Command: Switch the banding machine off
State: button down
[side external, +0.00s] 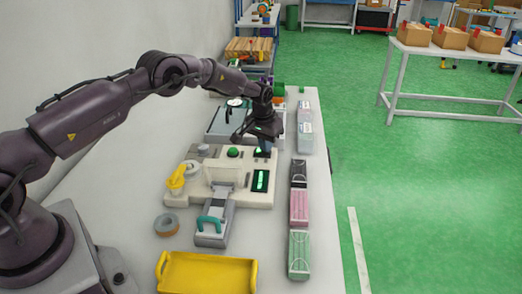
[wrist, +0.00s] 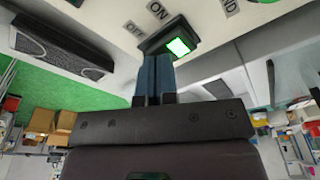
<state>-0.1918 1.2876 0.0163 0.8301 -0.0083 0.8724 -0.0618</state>
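The banding machine (side external: 236,194) is a cream unit on the white table in the side external view. Its rocker switch (wrist: 178,46) has a black housing and a bright green lit face, with OFF and ON printed beside it in the wrist view. The lit face is at the housing's right end in that picture. My gripper (wrist: 154,58) points at the switch, its two dark blue fingers together with nothing seen between them. The fingertips overlap the housing's lower edge; I cannot tell whether they touch. In the side external view, my gripper (side external: 264,151) is over the machine's far right corner.
The machine carries a green round button (side external: 233,152), a green-lit panel (side external: 260,181) and a yellow part (side external: 177,177). Packs of masks (side external: 299,208) line the right table edge. A tape roll (side external: 167,225) and a yellow tray (side external: 207,272) are in front.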

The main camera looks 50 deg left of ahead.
jog(key=shift+r, duration=3.4)
jog(key=shift+s+d+f+g, duration=0.2)
jog(key=shift+s+f+g, duration=0.3)
jog(key=shift+s+f, duration=0.7)
jog(key=shift+s+d+r, duration=0.15)
jog(key=shift+s+r, duration=0.15)
jog(key=shift+s, duration=0.2)
jog(key=shift+s+d+r, duration=0.15)
jog(key=shift+s+r, duration=0.1)
jog(key=shift+s, duration=0.25)
jog(key=s+d+r+m, duration=0.1)
jog(key=s+d+r, duration=0.2)
jog(key=s+r, duration=0.45)
jog(key=s+d+r, duration=0.3)
jog(key=s+r, duration=0.4)
jog(key=r, duration=0.2)
jog(key=s+d+r+t, duration=0.1)
jog(key=s+r, duration=0.1)
jog(key=s, duration=0.4)
jog(key=s+d+r+m+t, duration=0.1)
jog(key=s+d+r+t, duration=0.1)
jog(key=s, duration=0.5)
jog(key=s+d+r+m+t, duration=0.1)
jog(key=s+r, duration=0.3)
jog(key=s, duration=0.2)
jog(key=shift+s+d+r+t, duration=0.25)
jog(key=shift+d+t, duration=0.15)
